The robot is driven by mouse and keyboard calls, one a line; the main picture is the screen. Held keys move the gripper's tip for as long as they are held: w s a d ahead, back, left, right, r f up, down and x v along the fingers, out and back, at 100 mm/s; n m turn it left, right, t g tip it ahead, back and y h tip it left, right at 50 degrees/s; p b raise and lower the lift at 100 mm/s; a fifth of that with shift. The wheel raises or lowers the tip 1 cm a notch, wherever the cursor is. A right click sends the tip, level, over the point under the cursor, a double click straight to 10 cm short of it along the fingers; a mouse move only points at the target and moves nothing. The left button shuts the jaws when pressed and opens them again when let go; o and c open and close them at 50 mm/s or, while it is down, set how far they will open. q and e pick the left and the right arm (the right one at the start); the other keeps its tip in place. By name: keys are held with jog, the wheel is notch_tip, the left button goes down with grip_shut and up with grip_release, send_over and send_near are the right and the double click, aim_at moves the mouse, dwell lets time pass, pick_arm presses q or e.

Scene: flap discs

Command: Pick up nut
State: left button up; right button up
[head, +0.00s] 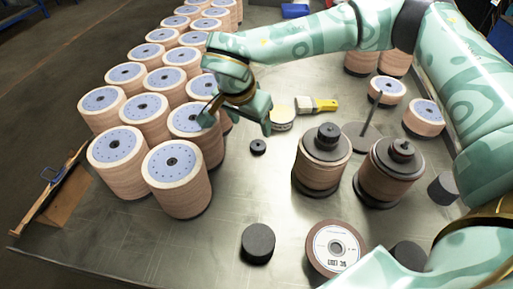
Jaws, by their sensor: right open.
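A small black nut (258,147) with a hole in its middle lies flat on the metal table, between the disc stacks on the left and the spindle stacks on the right. My right gripper (236,124) is above and slightly left of it, pointing down. Its fingers are apart, with nothing seen between them, and the nut is clear of them. Other dark nut-like pieces top the two spindle stacks (320,168) (388,177). My left gripper is not in view.
Several stacks of flap discs (176,190) fill the left side. A yellow-handled brush (316,105) and a round tin (281,122) are just beyond the nut. A bare spindle (376,110) stands at the right. A black cylinder (258,243) is in front; the table between is clear.

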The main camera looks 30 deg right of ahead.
jog(key=b, duration=0.1)
send_over(257, 142)
jog(key=s+a, duration=0.2)
notch_tip(257, 142, down, 6)
jog(key=shift+r, duration=0.2)
jog(key=b+x, duration=0.2)
jog(key=x, duration=0.3)
jog(key=shift+d+f+b, duration=0.1)
jog(key=shift+f+b, duration=0.05)
jog(key=shift+b, duration=0.15)
jog(key=shift+c, duration=0.9)
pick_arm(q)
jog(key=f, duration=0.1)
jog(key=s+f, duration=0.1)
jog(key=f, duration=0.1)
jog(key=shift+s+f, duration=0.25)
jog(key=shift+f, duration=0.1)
pick_arm(e)
jog(key=c, duration=0.9)
